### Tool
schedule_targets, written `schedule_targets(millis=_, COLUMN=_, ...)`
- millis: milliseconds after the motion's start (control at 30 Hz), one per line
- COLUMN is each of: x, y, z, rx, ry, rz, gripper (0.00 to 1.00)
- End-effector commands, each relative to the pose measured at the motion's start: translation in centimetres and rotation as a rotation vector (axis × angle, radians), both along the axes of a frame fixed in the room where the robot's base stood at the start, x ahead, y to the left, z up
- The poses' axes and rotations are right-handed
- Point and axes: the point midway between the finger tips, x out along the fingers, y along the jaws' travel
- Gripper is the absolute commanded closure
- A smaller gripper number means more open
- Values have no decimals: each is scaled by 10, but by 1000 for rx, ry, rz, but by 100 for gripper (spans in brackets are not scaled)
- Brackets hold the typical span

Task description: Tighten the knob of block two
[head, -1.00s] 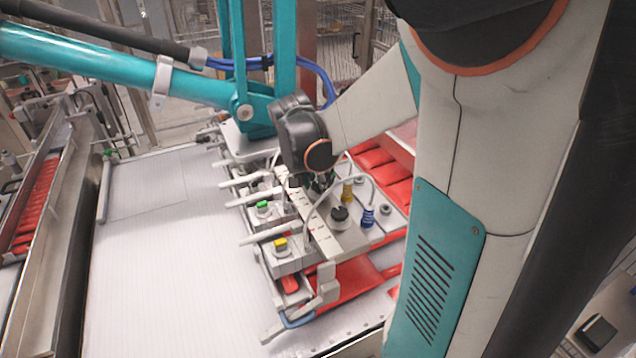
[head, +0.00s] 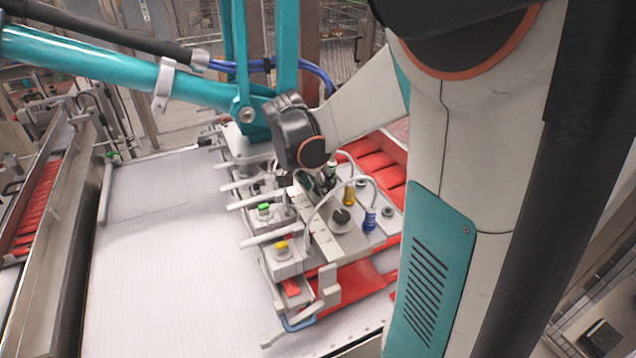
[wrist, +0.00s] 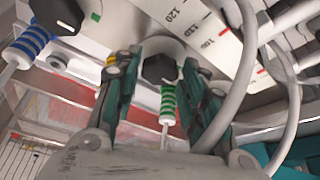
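The vacuum picker carries pale blocks with black knobs. In the wrist view one black knob (wrist: 158,70) on a pale plate sits between the fingertips of my gripper (wrist: 160,58). The fingers are open on either side of it, and a small gap seems to show. A green-banded fitting (wrist: 168,102) is beside this knob. A second black knob (wrist: 57,14) lies up and left, next to a blue-banded fitting (wrist: 26,44). In the head view that other knob (head: 341,217) is clear of my gripper (head: 316,186). My wrist partly hides the gripped area, and I cannot read block numbers.
White hoses (head: 318,200) arch close to my gripper, and a grey hose (wrist: 240,70) passes right of it in the wrist view. Yellow (head: 349,194) and blue (head: 370,219) fittings stand nearby. The white table (head: 170,260) to the left is clear.

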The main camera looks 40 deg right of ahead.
Motion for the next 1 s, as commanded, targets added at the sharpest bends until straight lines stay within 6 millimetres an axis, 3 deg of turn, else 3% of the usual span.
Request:
schedule_targets(millis=467, x=0, y=2, z=6, rx=-1, ry=0, rz=1, gripper=46)
schedule_targets(millis=1000, x=-7, y=39, z=94, rx=0, ry=1, rz=2, gripper=46)
